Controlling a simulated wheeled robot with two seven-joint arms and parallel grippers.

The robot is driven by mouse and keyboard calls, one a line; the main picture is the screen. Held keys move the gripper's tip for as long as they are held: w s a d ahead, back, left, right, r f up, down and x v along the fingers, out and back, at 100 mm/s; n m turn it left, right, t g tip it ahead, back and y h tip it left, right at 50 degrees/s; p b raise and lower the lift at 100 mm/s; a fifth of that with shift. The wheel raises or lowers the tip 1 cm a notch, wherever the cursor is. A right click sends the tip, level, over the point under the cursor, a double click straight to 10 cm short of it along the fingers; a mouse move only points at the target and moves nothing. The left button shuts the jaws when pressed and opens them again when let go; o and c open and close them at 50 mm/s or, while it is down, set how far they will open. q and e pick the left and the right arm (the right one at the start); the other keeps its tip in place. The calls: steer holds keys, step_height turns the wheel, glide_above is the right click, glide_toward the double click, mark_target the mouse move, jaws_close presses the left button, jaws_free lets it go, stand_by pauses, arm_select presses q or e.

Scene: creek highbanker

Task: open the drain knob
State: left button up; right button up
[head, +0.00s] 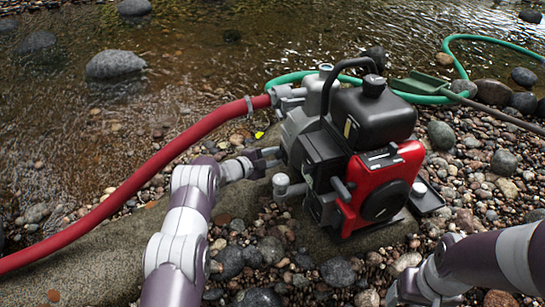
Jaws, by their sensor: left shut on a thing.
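The pump engine (335,150), with a black tank and a red side cover, sits on a flat rock by the water. My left gripper (268,158) reaches in from the left at the grey pump housing. Its fingers are shut on a small part at the housing's side, which appears to be the drain knob; the fingers largely hide it. A grey round-capped fitting (281,183) sticks out just below the fingers. My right gripper (404,290) is low at the bottom right, away from the pump and partly cut off; its jaws cannot be made out.
A thick red hose (150,165) runs from the pump's upper left fitting down to the left edge, behind my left arm. A green hose (455,70) curves behind the engine. A shovel (418,84) lies beyond it. Wet pebbles and larger stones (505,162) surround the rock.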

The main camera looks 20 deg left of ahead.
arm_select(q)
steer(key=shift+f+m+t, duration=0.2)
steer(key=shift+m+t, duration=0.2)
steer(key=shift+m, duration=0.4)
steer(key=m+t+b, duration=0.1)
steer(key=m, duration=0.1)
steer(key=shift+f+m, duration=0.15)
steer(key=shift+m, duration=0.15)
steer(key=shift+m+t+h+b, duration=0.3)
steer(key=shift+m+t+h, duration=0.1)
steer(key=shift+m, duration=0.4)
steer(key=o, duration=1)
steer(key=shift+o, duration=0.2)
